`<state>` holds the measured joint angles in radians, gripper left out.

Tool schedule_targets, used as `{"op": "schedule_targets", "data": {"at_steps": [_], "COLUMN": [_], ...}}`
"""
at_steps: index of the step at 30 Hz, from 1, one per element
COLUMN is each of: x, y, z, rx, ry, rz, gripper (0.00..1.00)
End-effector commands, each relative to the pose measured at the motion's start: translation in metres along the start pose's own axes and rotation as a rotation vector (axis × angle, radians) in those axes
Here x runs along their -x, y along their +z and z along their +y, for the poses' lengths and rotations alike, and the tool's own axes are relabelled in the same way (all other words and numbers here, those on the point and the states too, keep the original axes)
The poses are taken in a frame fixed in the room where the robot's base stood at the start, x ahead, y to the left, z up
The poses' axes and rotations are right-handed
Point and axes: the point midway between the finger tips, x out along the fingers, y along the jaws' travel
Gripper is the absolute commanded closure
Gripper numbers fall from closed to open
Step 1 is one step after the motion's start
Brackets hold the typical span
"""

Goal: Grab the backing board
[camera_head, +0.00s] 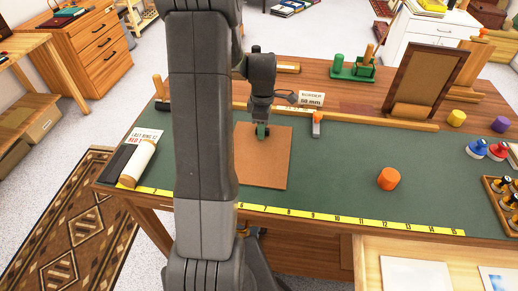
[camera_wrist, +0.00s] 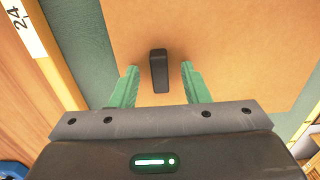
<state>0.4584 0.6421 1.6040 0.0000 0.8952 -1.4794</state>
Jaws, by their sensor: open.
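The backing board (camera_head: 265,172) is a flat brown square lying on the green work mat (camera_head: 340,160), partly hidden behind my arm. My gripper (camera_head: 262,132) is over the board's upper part in the head view. In the wrist view the tan board (camera_wrist: 240,50) fills most of the picture, with a small black upright tab (camera_wrist: 158,68) on it. The two green fingers of my gripper (camera_wrist: 157,82) stand apart, one on each side of the tab. Gaps show between the tab and both fingers.
An orange cylinder (camera_head: 388,179) stands right of the board, and a white roll (camera_head: 138,164) lies left. A yellow ruler strip (camera_head: 350,220) runs along the front edge. A framed panel (camera_head: 424,78) stands at the back right. The mat between board and orange cylinder is clear.

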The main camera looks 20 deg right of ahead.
Motion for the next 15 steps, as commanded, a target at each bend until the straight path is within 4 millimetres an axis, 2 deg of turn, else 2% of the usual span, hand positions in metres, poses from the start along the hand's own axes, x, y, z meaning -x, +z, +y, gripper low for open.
{"op": "schedule_targets", "data": {"at_steps": [2, 8, 9, 15], "x": [0.0001, 0.0002, 0.0002, 0.0005], "y": [0.0, 0.0, 0.0, 0.0], "z": [0.0, 0.0, 0.0, 0.0001], "rx": [0.0, 0.0, 0.0, 0.0], "ry": [0.0, 0.0, 0.0, 0.0], "rz": [0.0, 0.0, 0.0, 0.0], "gripper": [0.58, 0.97, 1.0, 1.0]}}
